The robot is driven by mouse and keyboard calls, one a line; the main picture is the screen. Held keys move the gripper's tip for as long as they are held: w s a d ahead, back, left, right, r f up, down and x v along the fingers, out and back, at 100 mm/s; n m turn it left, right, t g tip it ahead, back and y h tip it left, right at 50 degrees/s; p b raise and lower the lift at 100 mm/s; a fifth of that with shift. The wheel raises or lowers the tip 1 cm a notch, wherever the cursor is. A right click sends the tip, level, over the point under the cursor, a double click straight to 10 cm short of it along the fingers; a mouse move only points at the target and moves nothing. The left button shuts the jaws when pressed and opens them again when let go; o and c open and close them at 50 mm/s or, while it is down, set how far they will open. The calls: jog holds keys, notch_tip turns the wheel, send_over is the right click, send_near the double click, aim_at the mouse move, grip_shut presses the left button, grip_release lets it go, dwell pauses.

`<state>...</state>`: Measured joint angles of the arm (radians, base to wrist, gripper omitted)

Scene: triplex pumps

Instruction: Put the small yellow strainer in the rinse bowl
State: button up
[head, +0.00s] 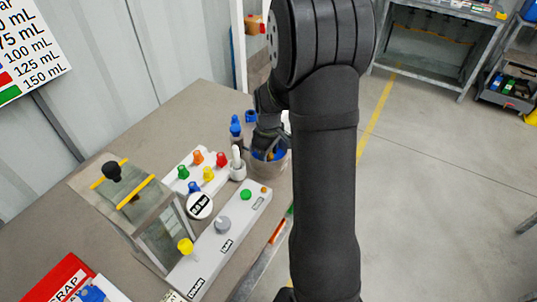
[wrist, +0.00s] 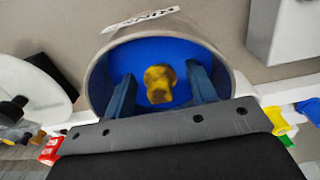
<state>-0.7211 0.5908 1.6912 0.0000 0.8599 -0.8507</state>
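The rinse bowl (wrist: 222,58) is a grey, round, labelled container with a blue inside. It fills the middle of the wrist view and stands near the table's right edge in the head view (head: 271,170). A small yellow strainer (wrist: 159,84) shows inside the bowl's opening, against the blue. My gripper (wrist: 162,80) reaches into the bowl with its two fingers apart, one on each side of the strainer. Gaps show between the strainer and both fingers, so it is open. In the head view my gripper (head: 268,152) is mostly hidden by my wrist.
A white tray (head: 215,165) with several coloured pieces, one yellow, is left of the bowl. A grey control panel (head: 222,240) and a clear-sided box (head: 125,195) stand nearer. Blue-capped bottles (head: 236,130) are close behind the bowl. A red scrap box (head: 60,280) is at front left.

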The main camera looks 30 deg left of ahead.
jog(key=shift+r, duration=0.1)
notch_tip(320, 180, up, 12)
dwell(0.5)
jog(key=shift+f, duration=4.2)
